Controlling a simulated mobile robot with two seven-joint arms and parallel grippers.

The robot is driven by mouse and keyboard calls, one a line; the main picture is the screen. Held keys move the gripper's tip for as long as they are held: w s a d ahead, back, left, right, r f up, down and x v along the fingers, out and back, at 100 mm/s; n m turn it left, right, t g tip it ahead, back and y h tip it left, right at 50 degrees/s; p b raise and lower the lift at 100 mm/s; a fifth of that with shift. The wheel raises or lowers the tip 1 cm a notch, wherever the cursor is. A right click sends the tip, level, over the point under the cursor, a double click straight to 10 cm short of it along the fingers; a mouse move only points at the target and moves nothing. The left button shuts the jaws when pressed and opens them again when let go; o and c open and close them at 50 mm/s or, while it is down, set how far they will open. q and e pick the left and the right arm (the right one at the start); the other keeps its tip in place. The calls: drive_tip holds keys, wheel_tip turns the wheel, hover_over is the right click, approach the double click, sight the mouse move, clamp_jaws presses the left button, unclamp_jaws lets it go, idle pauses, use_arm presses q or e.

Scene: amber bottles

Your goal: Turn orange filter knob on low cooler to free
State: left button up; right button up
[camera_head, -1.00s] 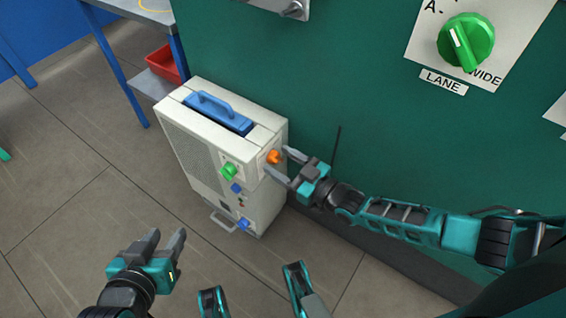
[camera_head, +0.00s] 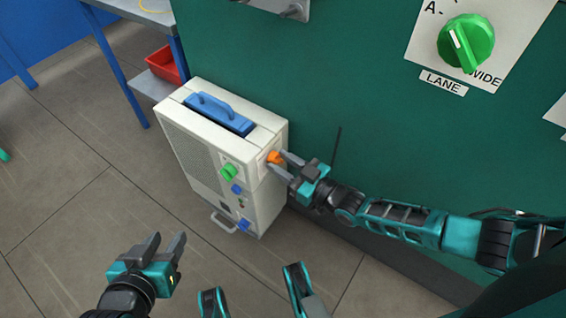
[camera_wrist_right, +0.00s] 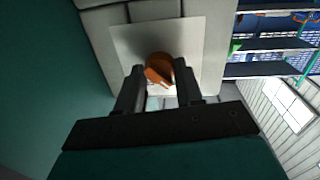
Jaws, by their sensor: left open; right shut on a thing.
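The low cooler (camera_head: 180,125) is a cream box with a blue handle on top, standing on the floor against the green cabinet. The orange filter knob (camera_head: 274,157) is on its right-hand face. It also shows in the right wrist view (camera_wrist_right: 158,68), on a pale plate. My right gripper (camera_head: 284,163) reaches in from the right and is shut on the orange knob, with a finger on either side. The fingers hide part of the knob and any marks beneath it. My left gripper (camera_head: 164,240) is open and empty above the floor at lower left.
A green knob (camera_head: 229,172) and blue knobs (camera_head: 244,225) are on the cooler's front. The green cabinet (camera_head: 330,90) stands close behind, with a large green LANE knob (camera_head: 466,41). A table with a red bin (camera_head: 163,65) is at upper left.

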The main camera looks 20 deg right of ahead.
drive_tip(key=m, duration=0.3)
drive_tip(key=shift+m, duration=0.3)
drive_tip(key=m, duration=0.5)
drive_tip(key=shift+g, duration=0.4)
drive_tip(key=m, duration=0.5)
drive_tip(key=shift+d, duration=0.1)
drive_tip(key=shift+m+g+y, duration=0.3)
drive_tip(key=shift+m, duration=1.2)
drive_tip(key=o, duration=1)
drive_tip(key=shift+r, duration=0.1)
drive_tip(key=shift+o, duration=0.2)
